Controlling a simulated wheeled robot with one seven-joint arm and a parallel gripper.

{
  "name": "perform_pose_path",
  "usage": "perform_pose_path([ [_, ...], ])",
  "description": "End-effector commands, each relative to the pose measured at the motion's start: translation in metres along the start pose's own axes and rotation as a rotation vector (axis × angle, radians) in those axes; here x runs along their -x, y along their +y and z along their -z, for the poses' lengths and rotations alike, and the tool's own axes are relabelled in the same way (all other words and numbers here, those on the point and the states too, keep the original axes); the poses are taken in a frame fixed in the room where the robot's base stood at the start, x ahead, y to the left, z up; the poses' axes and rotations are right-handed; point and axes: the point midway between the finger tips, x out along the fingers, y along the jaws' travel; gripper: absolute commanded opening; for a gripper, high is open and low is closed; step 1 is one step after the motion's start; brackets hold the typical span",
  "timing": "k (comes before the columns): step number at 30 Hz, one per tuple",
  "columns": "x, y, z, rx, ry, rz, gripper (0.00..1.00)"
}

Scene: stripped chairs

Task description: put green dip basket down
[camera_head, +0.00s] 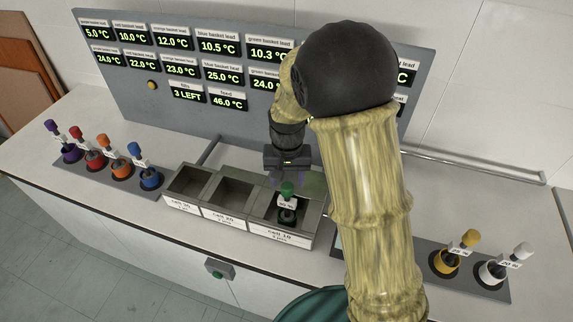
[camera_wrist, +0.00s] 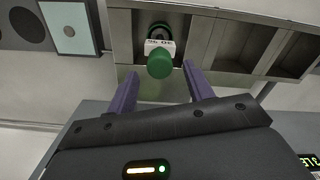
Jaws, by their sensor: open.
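The green dip basket (camera_head: 287,208) stands upright in the right-hand compartment of the cell box, the one labelled cell 10 (camera_head: 277,236). It has a green knob, a white tag and a dark base. In the wrist view the green knob (camera_wrist: 160,64) shows between the purple fingers. My gripper (camera_head: 288,180) is above the basket in the head view. In the wrist view my gripper (camera_wrist: 160,85) has its fingers apart, one to each side of the knob, with gaps on both sides.
Two empty compartments (camera_head: 228,191) lie to the left. Purple, red, orange and blue baskets stand in a rack (camera_head: 105,177) at the left. Yellow (camera_head: 446,262) and white (camera_head: 493,272) baskets stand at the right. A display panel (camera_head: 130,65) rises behind.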

Motion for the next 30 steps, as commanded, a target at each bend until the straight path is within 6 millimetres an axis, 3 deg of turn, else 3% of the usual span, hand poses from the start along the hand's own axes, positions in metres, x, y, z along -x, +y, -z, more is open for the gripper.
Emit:
perform_pose_path([
  [6, 0.042, 0.000, 0.001, 0.000, 0.005, 0.002, 0.52],
  [12, 0.062, 0.000, 0.000, 0.000, 0.001, 0.000, 0.52],
  [30, 0.064, 0.000, 0.000, 0.000, -0.001, 0.000, 0.52],
])
